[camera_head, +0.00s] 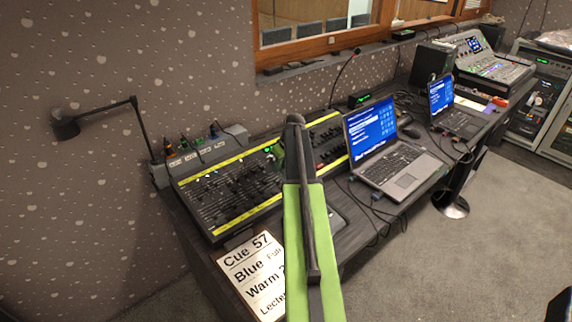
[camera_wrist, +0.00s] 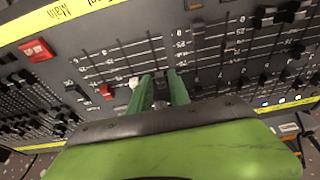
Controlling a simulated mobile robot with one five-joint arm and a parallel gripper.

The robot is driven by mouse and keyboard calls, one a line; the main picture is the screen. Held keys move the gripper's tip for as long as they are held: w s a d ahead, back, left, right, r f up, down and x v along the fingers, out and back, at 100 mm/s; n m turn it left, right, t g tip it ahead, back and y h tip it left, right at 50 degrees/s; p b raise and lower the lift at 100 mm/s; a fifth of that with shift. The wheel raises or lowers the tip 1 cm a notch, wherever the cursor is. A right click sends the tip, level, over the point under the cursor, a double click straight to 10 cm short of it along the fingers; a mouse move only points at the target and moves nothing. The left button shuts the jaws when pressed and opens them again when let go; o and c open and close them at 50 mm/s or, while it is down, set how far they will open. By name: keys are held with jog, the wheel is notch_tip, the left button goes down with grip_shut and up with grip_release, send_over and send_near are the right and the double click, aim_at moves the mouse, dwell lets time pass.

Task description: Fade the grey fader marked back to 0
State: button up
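The fader console (camera_head: 235,188) is a dark desk panel with yellow strips and rows of small faders. My arm reaches over it in the head view, hiding part of it. In the wrist view my gripper (camera_wrist: 159,76) has two green fingers standing apart over the panel (camera_wrist: 110,45). A dark grey piece (camera_wrist: 160,88) shows between the fingers; I cannot tell whether it is a fader cap or whether they touch it. A white cap (camera_wrist: 134,82) is just left of the fingers, and a red cap (camera_wrist: 106,91) further left. The word "back" is not readable.
Other black caps (camera_wrist: 287,14) stand at the upper right. A red button (camera_wrist: 36,50) is at the left. A printed cue sheet (camera_head: 254,272) lies in front of the console. A laptop (camera_head: 385,150) stands to the right, a lamp (camera_head: 68,124) at the left.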

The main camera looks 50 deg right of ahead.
grip_shut()
jog(key=shift+s, duration=0.1)
jog(key=shift+s+a+f, duration=0.15)
jog(key=shift+s, duration=1.3)
jog(key=shift+s+a+f, duration=0.1)
jog(key=shift+s+a, duration=0.05)
jog(key=shift+s, duration=1.3)
grip_release()
